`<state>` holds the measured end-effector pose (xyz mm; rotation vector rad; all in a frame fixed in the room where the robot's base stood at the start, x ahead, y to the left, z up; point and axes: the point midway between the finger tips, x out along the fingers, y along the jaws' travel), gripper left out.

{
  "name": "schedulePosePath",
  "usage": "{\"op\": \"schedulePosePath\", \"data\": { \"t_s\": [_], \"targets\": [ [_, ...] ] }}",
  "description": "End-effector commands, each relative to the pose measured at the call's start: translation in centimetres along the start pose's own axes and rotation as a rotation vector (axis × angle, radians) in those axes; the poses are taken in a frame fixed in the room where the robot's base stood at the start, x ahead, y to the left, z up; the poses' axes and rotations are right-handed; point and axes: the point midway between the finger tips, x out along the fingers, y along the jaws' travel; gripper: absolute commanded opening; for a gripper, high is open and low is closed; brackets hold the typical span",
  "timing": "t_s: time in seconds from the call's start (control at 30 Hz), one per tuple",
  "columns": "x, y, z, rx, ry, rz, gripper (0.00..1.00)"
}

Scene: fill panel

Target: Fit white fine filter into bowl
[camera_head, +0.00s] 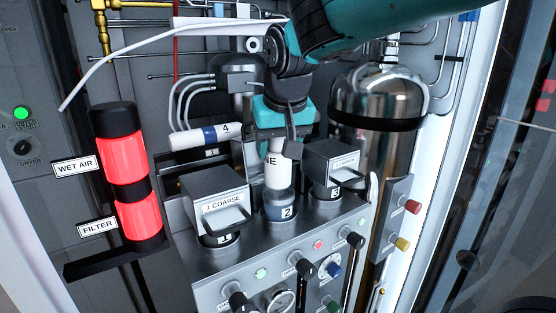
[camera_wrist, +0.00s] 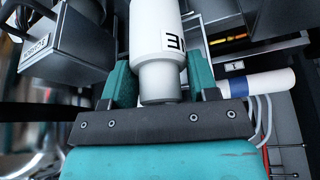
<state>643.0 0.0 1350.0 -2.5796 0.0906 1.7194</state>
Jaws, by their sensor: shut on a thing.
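The white fine filter (camera_head: 276,172) is upright in my gripper (camera_head: 281,134), with part of its black lettering showing. In the wrist view the filter (camera_wrist: 158,32) has its narrower end between the teal fingers of my gripper (camera_wrist: 164,78). The bowl marked 2 (camera_head: 281,208) stands in the middle of the grey panel, directly below the filter in the head view. The filter's lower end meets the bowl's top in the picture; I cannot tell whether it is inside the rim.
A grey block labelled 1 COARSE (camera_head: 216,203) stands left of the bowl, and a similar block (camera_head: 331,165) stands right, both close. A white cylinder marked 4 (camera_head: 205,136) lies behind left. A steel tank (camera_head: 376,105) stands behind right. Knobs line the panel front.

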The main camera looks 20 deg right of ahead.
Motion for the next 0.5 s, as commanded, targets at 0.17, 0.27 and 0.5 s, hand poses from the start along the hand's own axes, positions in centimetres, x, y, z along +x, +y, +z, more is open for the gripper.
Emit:
{"op": "schedulePosePath", "data": {
  "t_s": [0.17, 0.27, 0.5],
  "targets": [
    [2.3, 0.1, 1.0, 0.001, -0.005, 0.003, 0.29],
    [3.2, 0.1, 1.4, 0.0, -0.004, 0.001, 0.29],
    [3.4, 0.1, 1.4, 0.001, -0.001, 0.0, 0.29]
  ]
}}
